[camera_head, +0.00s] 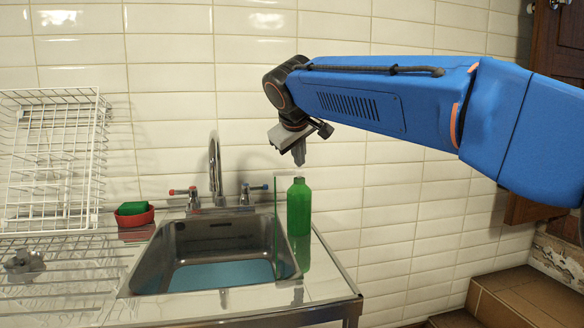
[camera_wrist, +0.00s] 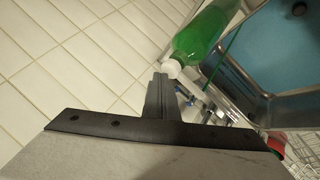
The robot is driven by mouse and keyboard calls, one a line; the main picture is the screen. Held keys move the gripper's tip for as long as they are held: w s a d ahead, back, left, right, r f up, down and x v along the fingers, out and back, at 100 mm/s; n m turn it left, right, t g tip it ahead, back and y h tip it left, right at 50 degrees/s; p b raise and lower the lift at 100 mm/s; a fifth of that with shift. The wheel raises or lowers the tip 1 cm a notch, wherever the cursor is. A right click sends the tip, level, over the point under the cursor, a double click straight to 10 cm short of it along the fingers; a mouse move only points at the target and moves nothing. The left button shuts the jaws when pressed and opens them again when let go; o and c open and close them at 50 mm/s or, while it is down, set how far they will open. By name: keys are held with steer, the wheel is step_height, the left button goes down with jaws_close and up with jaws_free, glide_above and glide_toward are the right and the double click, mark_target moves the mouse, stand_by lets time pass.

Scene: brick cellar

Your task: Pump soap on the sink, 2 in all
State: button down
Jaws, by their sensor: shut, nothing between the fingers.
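My gripper (camera_head: 299,160) points down just above the bottle top. It is shut and empty. In the wrist view the shut fingertips (camera_wrist: 161,78) appear right beside the white top of the green bottle (camera_wrist: 203,32). I cannot tell whether they touch it. The steel sink basin, bluish at the bottom, also shows in the wrist view (camera_wrist: 262,50).
A faucet (camera_head: 216,170) with two handles rises behind the basin. A red dish (camera_head: 136,217) with a green sponge sits left of it. A white wire rack (camera_head: 50,160) stands at the left. A thin glass panel stands between bottle and basin. Brown steps lie lower right.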

steer(key=shift+r, duration=0.4)
step_height(320, 180, up, 6)
stand_by(0.8)
stand_by(0.5)
step_height(320, 180, up, 7)
glide_above(299, 170)
stand_by(1.0)
stand_by(0.5)
stand_by(1.5)
